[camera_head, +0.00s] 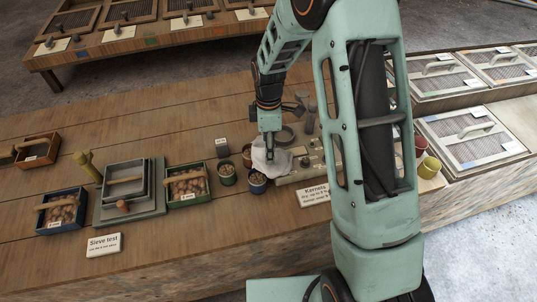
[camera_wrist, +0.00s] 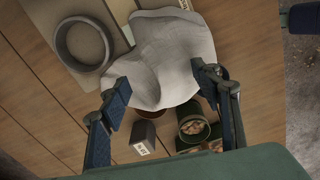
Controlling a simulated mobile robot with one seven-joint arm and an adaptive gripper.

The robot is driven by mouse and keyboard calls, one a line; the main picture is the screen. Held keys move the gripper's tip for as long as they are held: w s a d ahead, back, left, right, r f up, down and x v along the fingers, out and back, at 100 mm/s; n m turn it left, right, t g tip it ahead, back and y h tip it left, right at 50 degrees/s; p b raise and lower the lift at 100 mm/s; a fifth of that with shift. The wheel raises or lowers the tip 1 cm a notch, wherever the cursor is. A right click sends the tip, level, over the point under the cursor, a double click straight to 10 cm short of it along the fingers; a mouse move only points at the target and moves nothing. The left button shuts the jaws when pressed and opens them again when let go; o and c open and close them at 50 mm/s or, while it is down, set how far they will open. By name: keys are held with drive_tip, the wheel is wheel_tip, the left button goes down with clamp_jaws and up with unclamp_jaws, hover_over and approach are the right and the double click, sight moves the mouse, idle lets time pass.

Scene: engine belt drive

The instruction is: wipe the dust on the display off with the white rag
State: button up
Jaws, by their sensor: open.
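The white rag (camera_head: 271,162) lies crumpled on the wooden table, against the left end of a pale board (camera_head: 293,177). In the wrist view the rag (camera_wrist: 170,58) spreads between and beyond my gripper's fingers. My gripper (camera_wrist: 160,86) is open, with one finger on each side of the rag's near part. In the head view my gripper (camera_head: 269,137) is above the rag, pointing down. I cannot tell whether the fingers touch it. I cannot make out a dusty display in either view; my arm hides part of the table on the right.
A grey ring (camera_wrist: 83,43) lies beside the rag. A green cup (camera_wrist: 193,125) with brown contents and a small dark block (camera_wrist: 144,138) are close by. A Kernels sign (camera_head: 314,194), sieves (camera_head: 126,182) and nut trays (camera_head: 187,187) stand around.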

drive_tip(key=shift+f, duration=0.15)
drive_tip(key=shift+f+b, duration=1.1)
drive_tip(key=shift+f, duration=0.25)
clamp_jaws()
idle(0.7)
wheel_tip(320, 180, up, 12)
drive_tip(key=p, duration=0.8)
wheel_tip(320, 180, up, 9)
drive_tip(key=p, duration=0.3)
